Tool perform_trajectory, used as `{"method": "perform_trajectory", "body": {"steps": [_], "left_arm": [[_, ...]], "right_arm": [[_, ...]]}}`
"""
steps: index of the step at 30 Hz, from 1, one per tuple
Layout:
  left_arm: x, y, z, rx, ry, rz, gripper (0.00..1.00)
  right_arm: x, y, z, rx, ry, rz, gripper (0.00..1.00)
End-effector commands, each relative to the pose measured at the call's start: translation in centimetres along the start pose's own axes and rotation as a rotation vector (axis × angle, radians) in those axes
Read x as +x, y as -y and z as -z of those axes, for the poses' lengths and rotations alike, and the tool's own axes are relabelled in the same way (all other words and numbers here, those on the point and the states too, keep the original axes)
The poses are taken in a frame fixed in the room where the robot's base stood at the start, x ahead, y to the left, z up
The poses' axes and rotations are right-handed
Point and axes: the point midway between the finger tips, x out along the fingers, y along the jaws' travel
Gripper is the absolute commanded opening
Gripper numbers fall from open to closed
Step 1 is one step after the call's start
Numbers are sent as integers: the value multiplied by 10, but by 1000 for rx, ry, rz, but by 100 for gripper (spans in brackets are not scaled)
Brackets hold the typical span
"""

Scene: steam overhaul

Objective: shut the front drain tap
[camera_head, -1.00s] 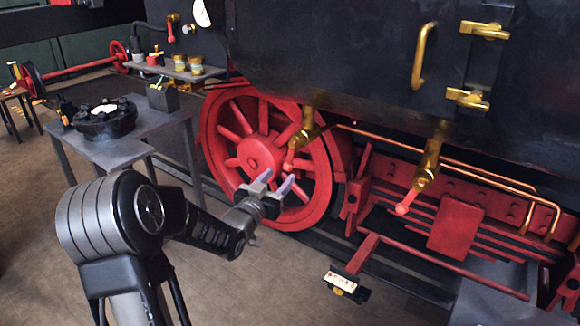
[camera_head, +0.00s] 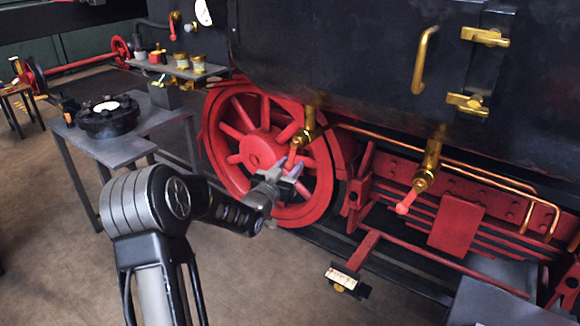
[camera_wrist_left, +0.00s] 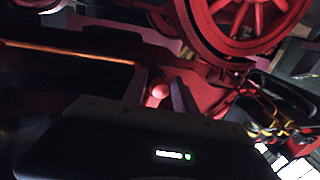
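Two brass taps with red handles hang under the dark engine body: a left tap (camera_head: 308,125) in front of the red wheel and a right tap (camera_head: 428,165). I cannot tell which is labelled front. Both handles slant down to the left. My left gripper (camera_head: 297,178) is at the left tap's red handle (camera_head: 292,158). In the left wrist view, a red knob (camera_wrist_left: 160,91) sits between the two fingers, which stand apart with a small gap visible on each side. Contact cannot be made out. My right gripper is in neither view.
The red spoked wheel (camera_head: 255,150) lies close behind the gripper. A grey table (camera_head: 125,150) with a black flanged part (camera_head: 105,118) stands at left. Copper pipes (camera_head: 480,175) run along the right. A small labelled block (camera_head: 346,280) is low in the middle.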

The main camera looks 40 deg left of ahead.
Motion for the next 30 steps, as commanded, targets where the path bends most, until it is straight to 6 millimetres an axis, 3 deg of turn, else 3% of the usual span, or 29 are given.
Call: {"method": "perform_trajectory", "body": {"steps": [12,30], "left_arm": [[0,0,0,0,0,0,0],[0,0,0,0,0,0,0]], "right_arm": [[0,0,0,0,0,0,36],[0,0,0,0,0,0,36]]}}
